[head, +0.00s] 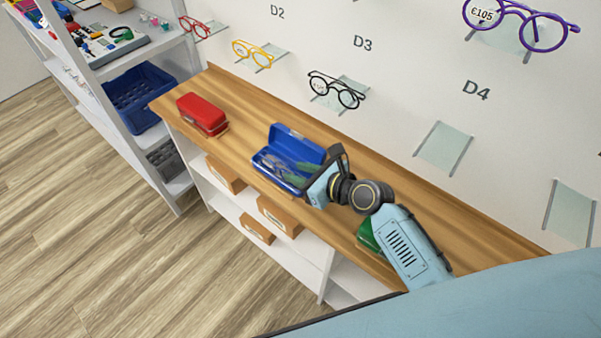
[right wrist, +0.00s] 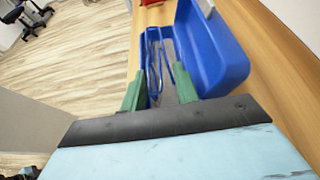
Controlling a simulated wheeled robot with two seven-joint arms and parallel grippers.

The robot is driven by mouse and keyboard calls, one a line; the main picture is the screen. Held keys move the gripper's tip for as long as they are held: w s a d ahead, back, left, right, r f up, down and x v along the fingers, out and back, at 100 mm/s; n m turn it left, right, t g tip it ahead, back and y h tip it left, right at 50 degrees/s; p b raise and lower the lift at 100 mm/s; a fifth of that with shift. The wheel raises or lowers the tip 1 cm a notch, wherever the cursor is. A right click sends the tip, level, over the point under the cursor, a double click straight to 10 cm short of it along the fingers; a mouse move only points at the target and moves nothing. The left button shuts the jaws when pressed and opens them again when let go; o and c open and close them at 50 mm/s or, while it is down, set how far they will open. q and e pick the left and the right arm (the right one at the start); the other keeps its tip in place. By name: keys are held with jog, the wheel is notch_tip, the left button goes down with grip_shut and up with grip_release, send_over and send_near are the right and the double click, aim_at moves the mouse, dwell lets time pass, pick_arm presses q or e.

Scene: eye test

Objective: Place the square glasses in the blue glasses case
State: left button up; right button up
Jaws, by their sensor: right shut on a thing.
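The blue glasses case (head: 292,143) lies open on the wooden counter, its lid raised on the wall side. It also shows in the right wrist view (right wrist: 222,60). Thin-framed glasses (right wrist: 154,62) lie within the case's outline, their arms running lengthwise; I cannot make out the lens shape. In the head view they are a small greyish form in the case. My right gripper (head: 303,174) is over the right end of the case, its green fingers reaching in. It is shut on the glasses, with a finger on either side in the wrist view (right wrist: 159,72). My left gripper is not in view.
A closed red case (head: 203,115) is left on the counter (head: 244,108). A green case (head: 367,236) is partly hidden behind my right forearm. Red, yellow, black and purple glasses (head: 520,24) sit on wall holders; two holders at right are empty.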

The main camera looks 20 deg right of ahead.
jog(key=shift+f, duration=0.2)
jog(key=o, duration=0.6)
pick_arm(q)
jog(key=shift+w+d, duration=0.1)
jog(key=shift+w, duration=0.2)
pick_arm(e)
jog(key=shift+o, duration=0.3)
